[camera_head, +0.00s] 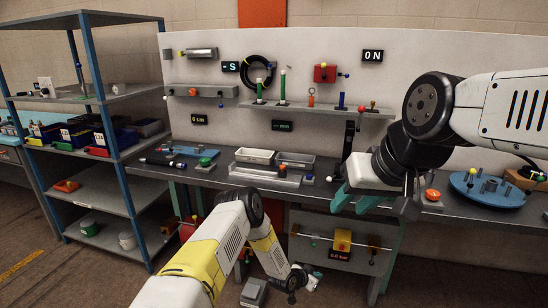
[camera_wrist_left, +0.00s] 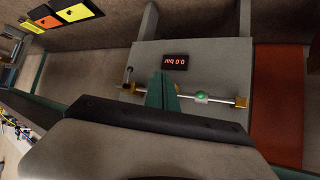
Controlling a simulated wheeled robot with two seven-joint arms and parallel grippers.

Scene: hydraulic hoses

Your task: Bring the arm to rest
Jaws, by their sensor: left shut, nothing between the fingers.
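My left arm (camera_head: 205,255), yellow and white, comes in from the lower left in the head view and bends down in front of the bench. My left gripper (camera_head: 313,281) hangs low, below the bench top; it is small and partly hidden there. In the left wrist view its green fingers (camera_wrist_left: 163,92) are together with nothing between them, in front of a grey panel (camera_wrist_left: 213,65) with a rod and a display. My right gripper (camera_head: 355,201) has teal fingers, apart and empty, at the front edge of the bench.
The bench (camera_head: 225,178) carries trays, a blue round plate (camera_head: 488,190) and small parts. A blue-post shelf (camera_head: 110,190) is at left. A grey box (camera_head: 254,292) is low beside my left gripper.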

